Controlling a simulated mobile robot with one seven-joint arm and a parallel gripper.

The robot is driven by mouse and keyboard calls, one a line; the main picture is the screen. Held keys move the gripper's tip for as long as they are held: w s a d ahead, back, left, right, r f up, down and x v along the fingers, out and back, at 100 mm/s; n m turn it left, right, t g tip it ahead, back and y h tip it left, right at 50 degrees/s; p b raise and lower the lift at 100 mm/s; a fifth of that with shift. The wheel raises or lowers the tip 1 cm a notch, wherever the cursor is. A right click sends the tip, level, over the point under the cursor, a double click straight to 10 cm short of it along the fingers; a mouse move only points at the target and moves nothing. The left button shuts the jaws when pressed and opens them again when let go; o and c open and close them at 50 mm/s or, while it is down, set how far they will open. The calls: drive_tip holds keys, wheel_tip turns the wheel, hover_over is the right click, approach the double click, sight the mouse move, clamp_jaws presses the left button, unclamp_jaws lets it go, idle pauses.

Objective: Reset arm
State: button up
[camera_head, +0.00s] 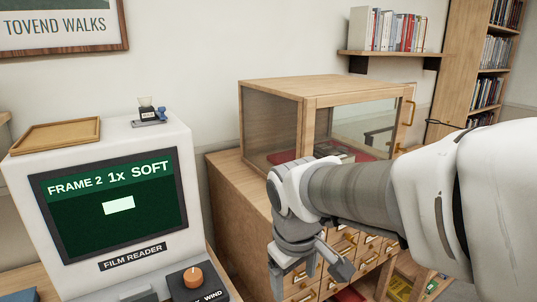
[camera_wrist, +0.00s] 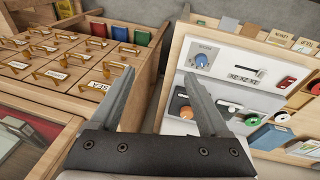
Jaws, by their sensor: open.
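My arm reaches in from the right in the head view, and my gripper (camera_head: 312,262) hangs at its end in front of the drawer cabinet. In the wrist view my gripper (camera_wrist: 157,90) shows two grey fingers spread well apart. Nothing is between the fingers. Behind them are the drawer cabinet (camera_wrist: 55,62) on the left and a white control panel (camera_wrist: 245,75) on the right. My gripper appears apart from both.
A film reader (camera_head: 115,210) with a lit screen stands at the left, with a wooden tray (camera_head: 57,136) on top. A glass-sided wooden case (camera_head: 300,92) sits on the cabinet behind my arm. A wall shelf (camera_head: 395,54) holds books.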

drive_tip(key=s+d+r+m+t, duration=0.2)
drive_tip(key=s+d+r+m, duration=0.2)
drive_tip(key=s+d+m, duration=0.3)
drive_tip(key=s+d, duration=0.2)
drive_tip(key=s, duration=0.1)
drive_tip(key=shift+d+t+y, duration=0.2)
drive_tip(key=shift+t+y, duration=0.1)
drive_tip(key=shift+t, duration=0.1)
drive_tip(key=shift+r, duration=0.1)
drive_tip(key=w+a+f+n+g+b, duration=0.3)
drive_tip(key=w+a+f+n+b, duration=0.35)
drive_tip(key=a, duration=0.55)
drive_tip(key=w+a+f+n+g+b, duration=0.3)
drive_tip(key=w+a+f+n+b, duration=0.1)
drive_tip(key=w+a+f, duration=0.6)
drive_tip(key=s+f+b, duration=0.1)
drive_tip(key=f, duration=0.4)
drive_tip(key=a+f+b, duration=0.1)
drive_tip(key=f, duration=0.5)
drive_tip(key=s+f+b, duration=0.1)
drive_tip(key=f+b, duration=0.1)
drive_tip(key=f, duration=0.3)
drive_tip(key=shift+s+a+f, duration=0.15)
drive_tip(key=shift+s+a, duration=0.1)
drive_tip(key=shift+s, duration=0.1)
